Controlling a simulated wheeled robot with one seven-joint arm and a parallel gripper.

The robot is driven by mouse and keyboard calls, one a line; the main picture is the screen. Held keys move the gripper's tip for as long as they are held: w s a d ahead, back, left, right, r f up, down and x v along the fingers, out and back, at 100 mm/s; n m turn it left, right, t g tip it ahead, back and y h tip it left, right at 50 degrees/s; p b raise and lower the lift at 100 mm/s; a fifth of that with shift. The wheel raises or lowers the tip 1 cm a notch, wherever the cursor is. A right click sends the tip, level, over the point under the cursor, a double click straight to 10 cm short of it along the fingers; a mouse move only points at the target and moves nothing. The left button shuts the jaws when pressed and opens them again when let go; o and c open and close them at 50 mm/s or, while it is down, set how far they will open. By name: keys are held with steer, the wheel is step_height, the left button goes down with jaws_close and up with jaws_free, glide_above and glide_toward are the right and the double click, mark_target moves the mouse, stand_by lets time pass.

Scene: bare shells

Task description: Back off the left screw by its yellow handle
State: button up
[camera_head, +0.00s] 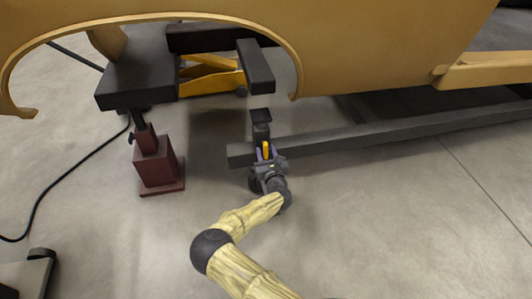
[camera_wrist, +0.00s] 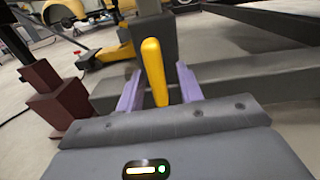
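The yellow handle (camera_head: 266,149) stands upright at the dark screw post (camera_head: 261,128) under the tan car shell. In the wrist view the yellow handle (camera_wrist: 154,70) rises between the two purple fingers of my gripper (camera_wrist: 159,88). A gap shows on both sides of the handle, so my gripper is open around it and not closed on it. In the head view my gripper (camera_head: 266,156) is at the handle, and its fingers are partly hidden. The screw's thread cannot be made out.
A dark beam (camera_head: 375,135) runs right from the post. A dark red jack stand (camera_head: 158,165) is to the left, with a black cable (camera_head: 62,178) on the floor. The tan shell (camera_head: 370,45) overhangs behind. Floor at lower right is clear.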

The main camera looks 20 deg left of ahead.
steer(key=p+v, duration=0.4)
steer(key=v, duration=0.8)
steer(key=shift+w+d, duration=0.1)
stand_by(0.4)
